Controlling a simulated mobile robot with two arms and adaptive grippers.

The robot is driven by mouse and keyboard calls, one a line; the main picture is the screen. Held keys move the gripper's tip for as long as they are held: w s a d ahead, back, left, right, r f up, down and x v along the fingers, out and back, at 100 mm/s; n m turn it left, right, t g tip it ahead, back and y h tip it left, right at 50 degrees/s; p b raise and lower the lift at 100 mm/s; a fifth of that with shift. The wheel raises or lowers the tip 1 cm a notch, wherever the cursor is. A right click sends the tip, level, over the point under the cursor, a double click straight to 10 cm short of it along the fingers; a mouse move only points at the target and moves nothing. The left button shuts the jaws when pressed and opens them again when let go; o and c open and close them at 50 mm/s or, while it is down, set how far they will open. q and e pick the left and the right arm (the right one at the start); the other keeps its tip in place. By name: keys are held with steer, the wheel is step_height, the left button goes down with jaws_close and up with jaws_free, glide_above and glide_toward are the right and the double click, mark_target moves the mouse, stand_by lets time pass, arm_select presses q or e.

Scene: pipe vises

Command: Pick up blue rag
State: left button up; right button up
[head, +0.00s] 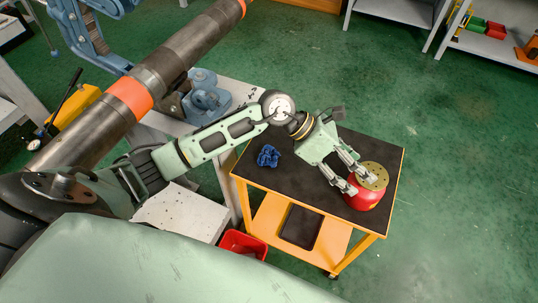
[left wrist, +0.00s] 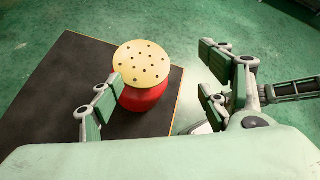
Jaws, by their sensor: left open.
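The blue rag (head: 268,156) lies crumpled on the black top of an orange cart (head: 290,187), near its left side. My left gripper (head: 362,186) is open above the right part of the cart, to the right of the rag and apart from it. Its fingers (left wrist: 165,105) show in the left wrist view, with nothing held between them. The rag is not in the left wrist view. My right gripper is in neither view.
A red round container with a perforated yellow top (head: 374,175) stands at the cart's right end, close by my left fingers; it also shows in the left wrist view (left wrist: 143,65). A large pipe (head: 150,85) runs across the upper left. A red bin (head: 243,245) sits below the cart's left side.

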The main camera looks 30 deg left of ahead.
arm_select(q)
steer(key=w+a+f+m+g+y, duration=0.15)
steer(key=a+f+y, duration=0.4)
steer(key=a, duration=0.65)
steer(key=y, duration=0.5)
glide_above(270, 153)
steer(key=shift+d, duration=0.15)
steer(key=shift+f+y, duration=0.25)
steer(key=shift+f, duration=0.1)
step_height(270, 153, down, 6)
steer(key=shift+s+r+p, duration=0.15)
steer(key=shift+r+p, duration=0.1)
steer(key=shift+p, duration=0.65)
steer(key=shift+a+f, duration=0.2)
steer(key=shift+f, duration=0.4)
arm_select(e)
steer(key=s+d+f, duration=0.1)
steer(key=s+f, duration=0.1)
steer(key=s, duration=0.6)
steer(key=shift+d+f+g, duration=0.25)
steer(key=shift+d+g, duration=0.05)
arm_select(q)
steer(key=shift+c, duration=0.6)
steer(key=c, duration=0.6)
